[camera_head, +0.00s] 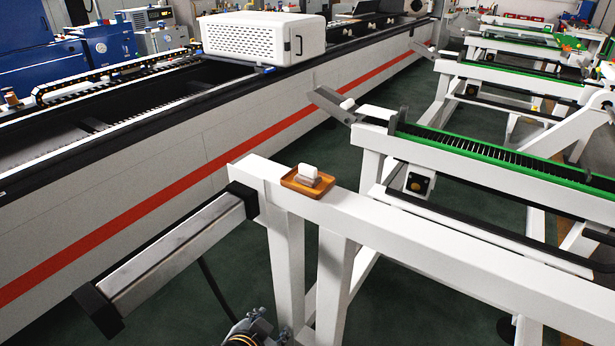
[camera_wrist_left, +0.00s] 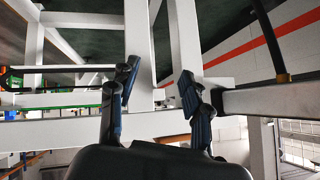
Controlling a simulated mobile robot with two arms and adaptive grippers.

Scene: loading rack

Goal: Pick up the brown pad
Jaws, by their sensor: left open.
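The brown pad (camera_head: 291,184) is a small square tray with a raised rim, lying flat on top of a white beam near its left end. A white block (camera_head: 308,171) sits on it. My left gripper (camera_head: 268,322) shows at the bottom edge of the head view, partly cut off, below the beam and apart from the pad. In the left wrist view my left gripper (camera_wrist_left: 158,88) is open, with nothing seen between its fingers. A thin brown edge (camera_wrist_left: 175,139) by the beam there may be the pad, mostly hidden. My right gripper is not in view.
The white beam (camera_head: 420,240) stands on legs over a dark green floor. A metal bar (camera_head: 175,255) with black end caps juts from its left end. A long machine with a red stripe (camera_head: 130,227) runs behind. Racks with green edges (camera_head: 500,153) stand to the right.

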